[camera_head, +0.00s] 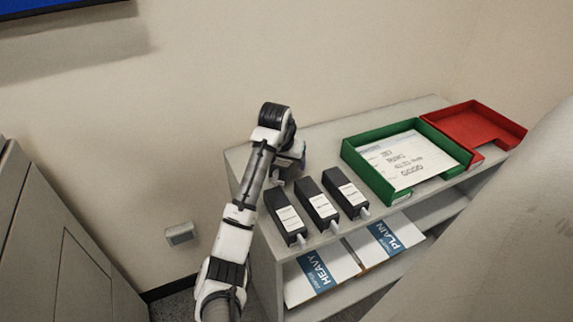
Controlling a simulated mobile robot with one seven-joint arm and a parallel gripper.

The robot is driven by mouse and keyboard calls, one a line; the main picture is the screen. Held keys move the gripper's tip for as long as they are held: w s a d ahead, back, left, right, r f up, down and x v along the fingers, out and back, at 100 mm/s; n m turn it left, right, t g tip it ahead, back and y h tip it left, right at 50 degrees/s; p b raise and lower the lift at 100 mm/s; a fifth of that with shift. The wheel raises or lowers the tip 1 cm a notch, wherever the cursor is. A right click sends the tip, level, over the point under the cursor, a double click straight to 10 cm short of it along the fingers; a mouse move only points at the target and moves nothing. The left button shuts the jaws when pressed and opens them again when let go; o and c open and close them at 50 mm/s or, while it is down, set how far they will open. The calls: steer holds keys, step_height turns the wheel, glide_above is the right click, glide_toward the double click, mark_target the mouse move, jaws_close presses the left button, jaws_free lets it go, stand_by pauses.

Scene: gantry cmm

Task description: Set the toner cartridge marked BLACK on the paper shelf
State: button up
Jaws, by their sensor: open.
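Three black toner cartridges with white labels stand in a row on the top of the grey shelf unit: a left one (285,212), a middle one (317,205) and a right one (345,192). Their label print is too small to read, so I cannot tell which is marked BLACK. The paper shelf (352,292) is the level below, holding a HEAVY pack (318,272) and a PLAIN pack (384,240). My gripper (285,180) is open at the unit's back left, just behind the left cartridge. Its fingertips are partly hidden by my arm.
A green tray (368,174) with a printed sheet (405,160) and a red tray (478,128) stand to the right on the top. A wall is behind. A grey cabinet (60,250) stands at left. A large pale surface blocks the lower right.

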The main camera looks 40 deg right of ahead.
steer(key=shift+f, duration=0.25)
stand_by(0.6)
steer(key=c, duration=1.2)
steer(key=shift+c, duration=1.3)
steer(key=shift+r, duration=0.25)
